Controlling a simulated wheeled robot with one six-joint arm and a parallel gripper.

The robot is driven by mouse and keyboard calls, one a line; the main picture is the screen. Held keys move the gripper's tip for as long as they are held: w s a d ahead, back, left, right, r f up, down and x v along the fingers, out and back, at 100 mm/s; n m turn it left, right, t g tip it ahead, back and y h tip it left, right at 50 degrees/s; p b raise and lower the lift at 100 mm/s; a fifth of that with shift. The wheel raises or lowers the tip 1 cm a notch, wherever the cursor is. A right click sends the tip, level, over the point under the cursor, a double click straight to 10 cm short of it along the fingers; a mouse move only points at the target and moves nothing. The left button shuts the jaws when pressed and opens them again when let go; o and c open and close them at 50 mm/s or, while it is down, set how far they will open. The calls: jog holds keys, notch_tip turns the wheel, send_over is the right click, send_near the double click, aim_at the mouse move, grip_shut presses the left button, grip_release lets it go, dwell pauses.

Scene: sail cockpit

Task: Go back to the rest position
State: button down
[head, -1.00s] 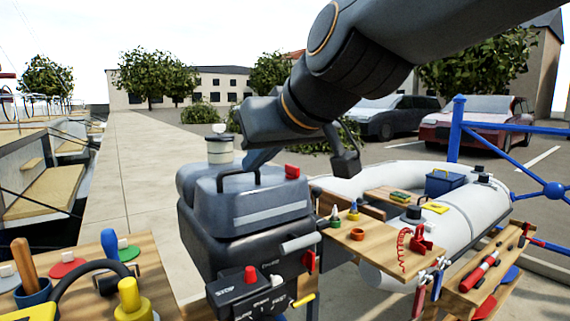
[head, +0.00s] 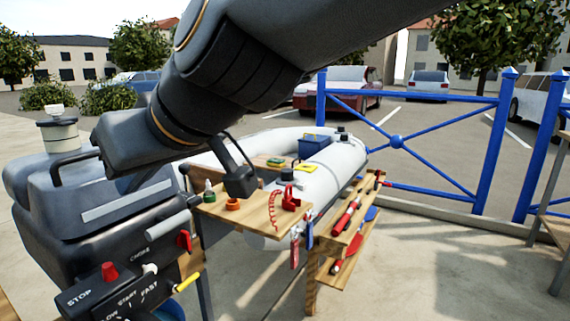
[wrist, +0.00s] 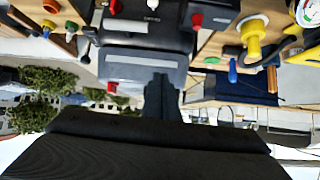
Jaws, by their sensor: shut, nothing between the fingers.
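My gripper (wrist: 160,85) shows in the wrist view as two dark fingers close together with nothing between them. They point toward the grey outboard motor (wrist: 145,70), which appears upside down there. In the head view my dark arm reaches in from the top right, and its end hangs over the outboard motor (head: 95,215). My fingertips are mostly hidden there behind the wrist. I cannot tell the exact gap between gripper and motor.
A wooden shelf (head: 255,212) with a red coiled cord stands right of the motor. A white inflatable boat (head: 335,165) lies behind it. Blue railings (head: 440,168) run at the right. A yellow-knobbed item (wrist: 254,40) is on a bench in the wrist view. Paving at the lower right is clear.

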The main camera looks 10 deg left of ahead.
jog(key=w+d+f+m+g+h, duration=0.1)
jog(key=d+f+m+h, duration=0.25)
jog(key=d+f, duration=0.75)
jog(key=w+d+f+m+g+h, duration=0.3)
jog(key=d+f, duration=0.4)
jog(key=d, duration=0.7)
jog(key=s+d+f+m+h, duration=0.3)
jog(key=s+d+f, duration=0.15)
jog(key=d, duration=0.55)
jog(key=d+r+m+p, duration=0.3)
jog(key=d+r+p, duration=0.5)
jog(key=p, duration=0.9)
jog(key=shift+s+d+r+g+p, duration=0.35)
jog(key=shift+s+d+r+g, duration=0.1)
jog(key=shift+r, duration=0.45)
